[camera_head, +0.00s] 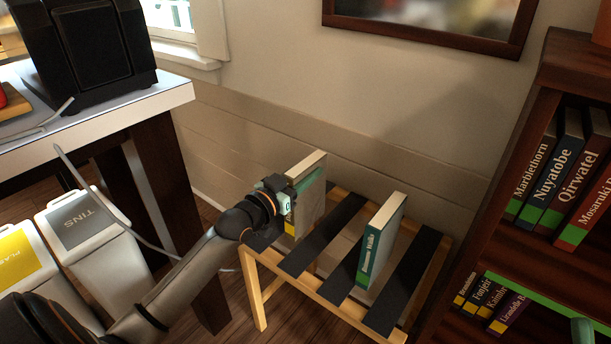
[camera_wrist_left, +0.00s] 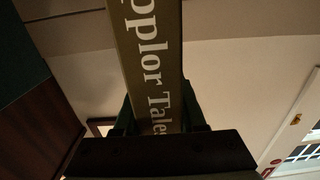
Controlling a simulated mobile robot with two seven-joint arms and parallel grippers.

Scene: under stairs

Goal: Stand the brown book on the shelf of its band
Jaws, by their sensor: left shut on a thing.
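My left gripper (camera_head: 284,196) is shut on the brown book (camera_head: 309,207), which is upright at the far left of the slatted rack. A small yellow patch shows low on its spine side. I cannot tell whether its foot touches the slats. In the left wrist view the book's brown spine (camera_wrist_left: 150,55) runs up from between the fingers, with part of a title ending in "Tales". The bookcase (camera_head: 500,165) stands at the right. Its upper shelf holds several dark and red books (camera_head: 561,180); its lower shelf holds books with yellow bands (camera_head: 487,296). My right gripper is not in view.
A teal book (camera_head: 373,246) stands upright on the dark-slatted wooden rack (camera_head: 325,243). A white-topped table (camera_head: 165,95) with a black appliance (camera_head: 90,40) is at the left. Bins (camera_head: 85,225) stand below it. A green strip (camera_head: 540,310) edges the lower shelf.

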